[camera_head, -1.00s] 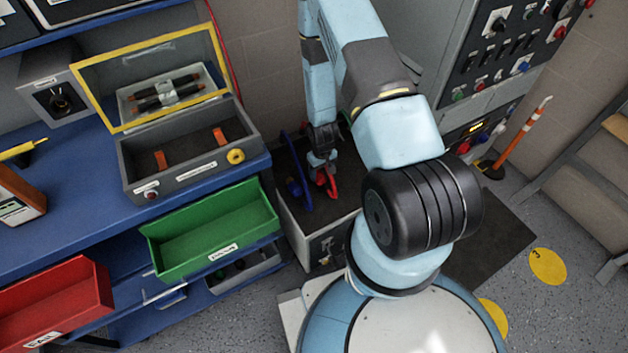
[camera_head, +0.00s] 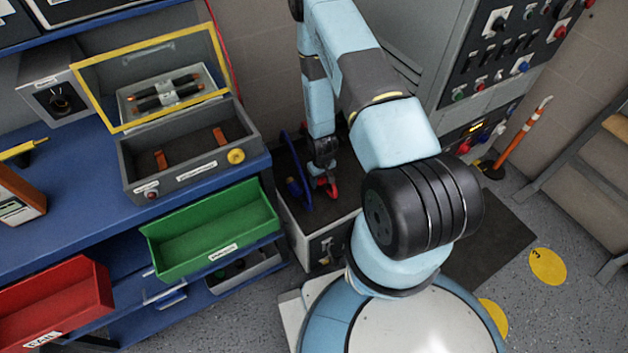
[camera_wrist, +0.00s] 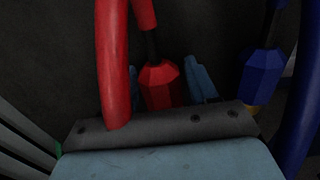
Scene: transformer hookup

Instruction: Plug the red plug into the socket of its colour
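The red plug (camera_wrist: 162,84) shows in the wrist view between the two blue fingers of my gripper (camera_wrist: 168,80). The fingers stand apart, with a narrow gap on the plug's right side; contact on the left is unclear. Its thick red cable (camera_wrist: 114,60) loops past on the left. In the head view my gripper (camera_head: 323,168) points down over the dark-topped cart, and the red cable (camera_head: 333,187) shows just below it.
A blue plug (camera_wrist: 262,72) with a blue cable is right of the red one in the wrist view. The cart (camera_head: 289,199) stands between the blue workbench (camera_head: 80,235) and the grey cabinet (camera_head: 425,95). An open green drawer (camera_head: 215,235) is to its left.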

